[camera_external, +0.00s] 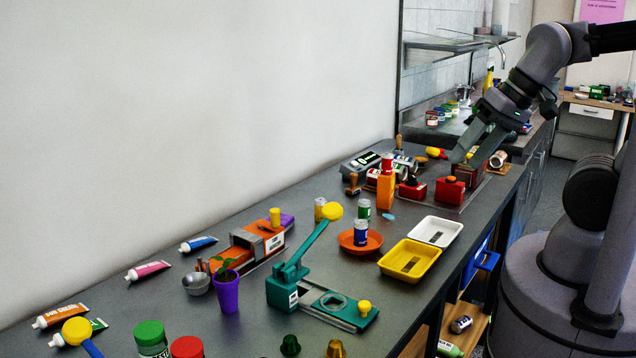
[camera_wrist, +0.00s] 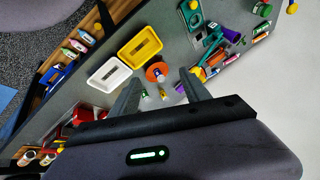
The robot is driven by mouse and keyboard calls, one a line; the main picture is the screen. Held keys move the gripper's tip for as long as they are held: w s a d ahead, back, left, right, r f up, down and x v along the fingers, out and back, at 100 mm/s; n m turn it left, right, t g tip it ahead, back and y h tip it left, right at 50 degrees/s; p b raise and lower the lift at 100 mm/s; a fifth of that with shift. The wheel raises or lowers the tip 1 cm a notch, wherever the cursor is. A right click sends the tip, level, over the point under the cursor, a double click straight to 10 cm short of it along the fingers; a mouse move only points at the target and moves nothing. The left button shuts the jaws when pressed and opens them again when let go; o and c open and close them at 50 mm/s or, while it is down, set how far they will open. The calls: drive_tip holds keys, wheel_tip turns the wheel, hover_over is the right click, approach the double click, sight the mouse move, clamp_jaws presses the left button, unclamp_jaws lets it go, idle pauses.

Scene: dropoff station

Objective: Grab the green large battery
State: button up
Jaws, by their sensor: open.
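A green battery (camera_external: 364,209) with a pale top stands upright on the dark counter, just behind the orange plate (camera_external: 354,246). A blue battery (camera_external: 361,232) stands on that plate and partly overlaps the green one's lower part in the external view. In the wrist view, a small greenish shape just below the orange plate (camera_wrist: 152,67) looks like the green battery (camera_wrist: 145,93), though it is tiny. My gripper (camera_external: 466,161) is open and empty, high above the counter's far part, apart from the batteries. Its two fingers (camera_wrist: 160,77) frame the plate area in the wrist view.
A yellow tray (camera_external: 436,262) and white tray (camera_external: 459,231) lie right of the plate. A gold battery (camera_external: 319,209) and teal press lever (camera_external: 305,246) stand left. An orange block (camera_external: 386,191) with a red battery (camera_external: 387,161) and red boxes (camera_external: 450,190) stand behind.

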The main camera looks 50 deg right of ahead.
drive_tip(key=w+d+m+g+h, duration=0.15)
drive_tip(key=w+d, duration=0.25)
drive_tip(key=w, duration=0.6)
drive_tip(key=m+g+h+p, duration=0.1)
drive_tip(key=m+h, duration=0.1)
drive_tip(key=h, duration=0.1)
approach(366, 201)
drive_tip(key=b+x, duration=0.3)
drive_tip(key=x, duration=0.2)
drive_tip(key=shift+a+f+b, duration=0.1)
drive_tip(key=shift+f+b, duration=0.3)
drive_tip(key=b+x, duration=0.2)
drive_tip(key=x, duration=0.3)
drive_tip(key=shift+w+f, duration=0.2)
drive_tip(key=shift+f, duration=0.1)
drive_tip(key=shift+r, duration=0.2)
drive_tip(key=shift+c, duration=0.2)
clamp_jaws()
